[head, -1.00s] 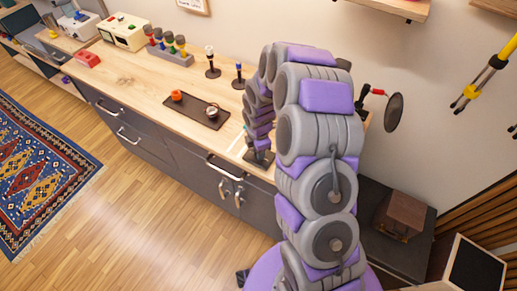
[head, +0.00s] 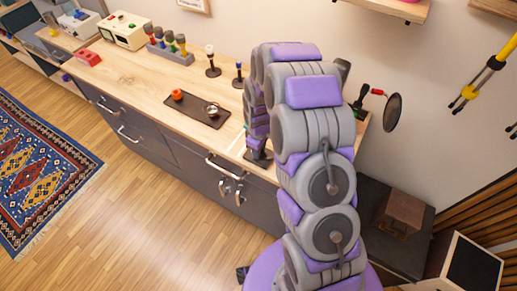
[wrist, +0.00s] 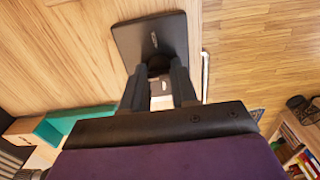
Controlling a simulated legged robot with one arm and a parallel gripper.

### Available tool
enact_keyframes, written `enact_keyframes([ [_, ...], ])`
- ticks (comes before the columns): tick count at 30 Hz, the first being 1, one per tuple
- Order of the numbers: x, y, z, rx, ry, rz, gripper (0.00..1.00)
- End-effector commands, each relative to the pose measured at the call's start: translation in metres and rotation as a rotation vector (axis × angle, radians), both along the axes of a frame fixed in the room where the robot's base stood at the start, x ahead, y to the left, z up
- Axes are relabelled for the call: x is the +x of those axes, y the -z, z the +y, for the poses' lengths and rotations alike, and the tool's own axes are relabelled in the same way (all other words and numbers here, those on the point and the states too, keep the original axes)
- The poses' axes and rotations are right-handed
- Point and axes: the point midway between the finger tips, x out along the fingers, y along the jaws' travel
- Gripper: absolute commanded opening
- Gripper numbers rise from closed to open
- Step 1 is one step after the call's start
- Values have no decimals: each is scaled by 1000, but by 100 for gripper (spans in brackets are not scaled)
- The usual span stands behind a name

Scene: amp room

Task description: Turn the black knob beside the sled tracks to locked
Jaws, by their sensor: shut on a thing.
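The black knob (wrist: 159,62) stands on a dark rectangular plate (wrist: 180,32) on the wooden counter. A small pale mark shows on the plate above the knob. In the wrist view my gripper (wrist: 160,72) points down with its two dark fingers on either side of the knob, shut on it. The fingers hide most of the knob, and I cannot tell which way it is turned. In the head view my gripper (head: 257,155) is low at the counter's front part, mostly covered by my arm.
A dark tray (head: 190,112) with a red-orange item (head: 177,95) and a metallic item (head: 212,110) lies left of my gripper. Two upright knobbed levers (head: 211,66) stand behind. A red-handled device with a dark disc (head: 393,112) is at the right. Cabinets front the counter.

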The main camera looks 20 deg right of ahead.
Motion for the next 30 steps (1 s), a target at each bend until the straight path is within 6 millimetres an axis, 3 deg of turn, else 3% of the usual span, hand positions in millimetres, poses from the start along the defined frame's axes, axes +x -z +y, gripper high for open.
enact_keyframes([
  [30,2,-2,-1,1,964,-7,0],
])
